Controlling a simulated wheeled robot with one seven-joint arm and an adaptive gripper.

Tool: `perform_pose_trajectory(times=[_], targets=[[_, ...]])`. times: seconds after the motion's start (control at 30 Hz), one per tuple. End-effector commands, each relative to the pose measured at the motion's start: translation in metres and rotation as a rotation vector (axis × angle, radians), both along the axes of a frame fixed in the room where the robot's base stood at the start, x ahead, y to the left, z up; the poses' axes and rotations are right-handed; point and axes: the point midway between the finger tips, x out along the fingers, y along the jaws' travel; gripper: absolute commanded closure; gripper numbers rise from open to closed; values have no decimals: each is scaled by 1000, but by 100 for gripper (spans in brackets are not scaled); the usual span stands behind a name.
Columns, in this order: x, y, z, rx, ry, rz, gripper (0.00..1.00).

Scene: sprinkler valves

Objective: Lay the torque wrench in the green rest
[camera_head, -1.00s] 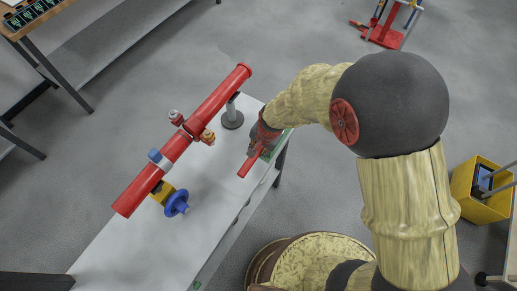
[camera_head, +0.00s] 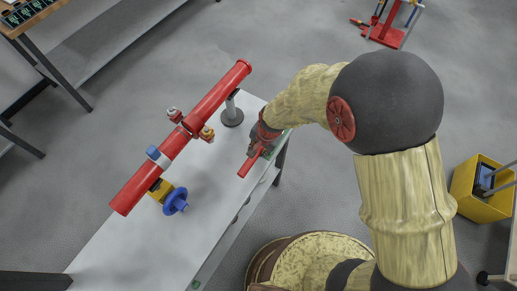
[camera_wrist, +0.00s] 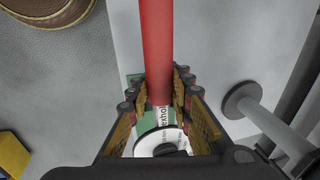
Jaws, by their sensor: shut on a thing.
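The torque wrench shows as a red bar (camera_head: 246,168) sticking out of my gripper (camera_head: 262,142), towards the lower left, over the white bench. In the wrist view its red handle (camera_wrist: 156,50) runs from the top edge down between the two fingers of my gripper (camera_wrist: 159,88), which are shut on it. A white printed part and a round white end with a dark centre show at its lower end. Green, apparently the green rest (camera_wrist: 144,122), shows beneath and beside the fingers. I cannot tell whether the wrench touches it. In the head view my gripper mostly hides the rest.
A red pipe (camera_head: 138,186) with valves and a blue handwheel (camera_head: 176,200) stands along the bench (camera_head: 125,245). Its grey post (camera_head: 232,114) is close to my gripper. A yellow bin (camera_head: 480,200) stands on the floor at right.

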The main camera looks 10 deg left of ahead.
Motion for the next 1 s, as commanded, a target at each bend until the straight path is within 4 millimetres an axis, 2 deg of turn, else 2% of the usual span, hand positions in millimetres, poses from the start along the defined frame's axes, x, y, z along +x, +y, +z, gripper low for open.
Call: perform_pose_trajectory(times=[0.17, 0.2, 0.6, 0.87, 1.0], targets=[[2, 1, -5, 2, -4, -1, 100], [2, 1, -4, 2, -4, -1, 79], [1, 0, -5, 1, -1, 0, 57], [-1, -1, -6, -1, 3, 0, 57], [-1, -1, 4, 1, 0, 0, 57]])
